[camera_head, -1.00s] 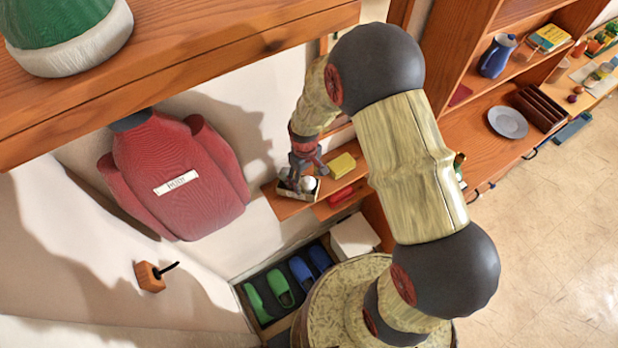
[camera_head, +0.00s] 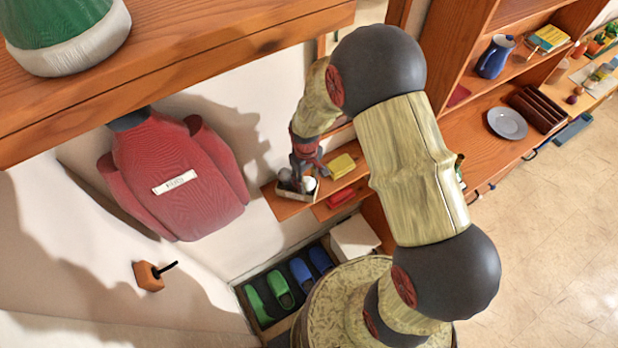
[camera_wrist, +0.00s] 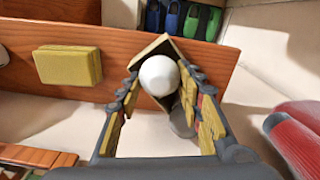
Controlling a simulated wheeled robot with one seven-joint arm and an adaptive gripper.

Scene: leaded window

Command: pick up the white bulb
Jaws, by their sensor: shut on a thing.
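The white bulb (camera_wrist: 159,75) is a smooth round ball between the fingertips in the wrist view. In the head view the bulb (camera_head: 310,183) shows at the small box's right side, partly hidden by my fingers. My gripper (camera_head: 303,172) points down into the small open box, and in the wrist view my gripper (camera_wrist: 160,82) is shut on the bulb. The box (camera_wrist: 163,45) has thin pale-brown walls and sits on the wooden shelf (camera_head: 284,206). A grey rounded thing (camera_wrist: 181,122) lies just below the bulb in the wrist view.
A yellow block (camera_head: 342,166) lies on the shelf beside the box, with a red item (camera_head: 340,198) lower down. A red padded jacket (camera_head: 178,178) hangs on the wall at left. Green and blue clogs (camera_head: 280,289) stand below. A thick wooden beam (camera_head: 200,60) crosses above.

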